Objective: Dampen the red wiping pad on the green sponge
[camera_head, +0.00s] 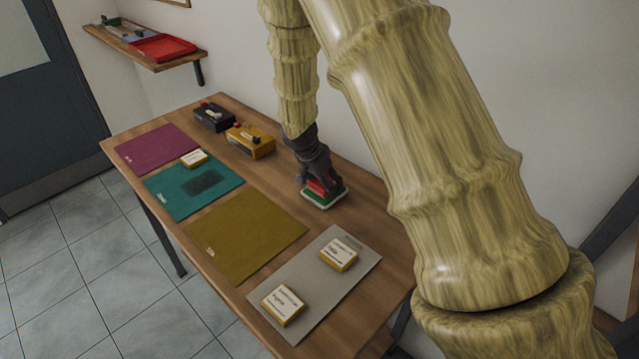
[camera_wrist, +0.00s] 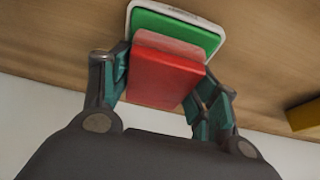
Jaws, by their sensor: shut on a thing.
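My gripper (camera_head: 318,184) points down over the wooden table and is shut on the red wiping pad (camera_head: 320,186). In the wrist view the red pad (camera_wrist: 165,72) sits between the two teal-lined fingers of my gripper (camera_wrist: 165,85). The green sponge (camera_head: 331,197) lies in a white tray (camera_head: 325,205) right below the pad. In the wrist view the green sponge (camera_wrist: 186,29) shows past the pad's edge, inside the white tray's rim (camera_wrist: 130,12). The pad covers part of the sponge. It looks to be on or just above the sponge; I cannot tell whether they touch.
Purple (camera_head: 157,149), teal (camera_head: 165,195), olive (camera_head: 245,235) and grey (camera_head: 318,290) mats lie along the table. A dark smudge (camera_head: 205,182) marks the teal mat. Labelled blocks (camera_head: 283,305) sit on mats. Black (camera_head: 214,117) and yellow (camera_head: 250,141) boxes stand behind. A wall shelf (camera_head: 130,45) holds a red tray (camera_head: 163,48).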

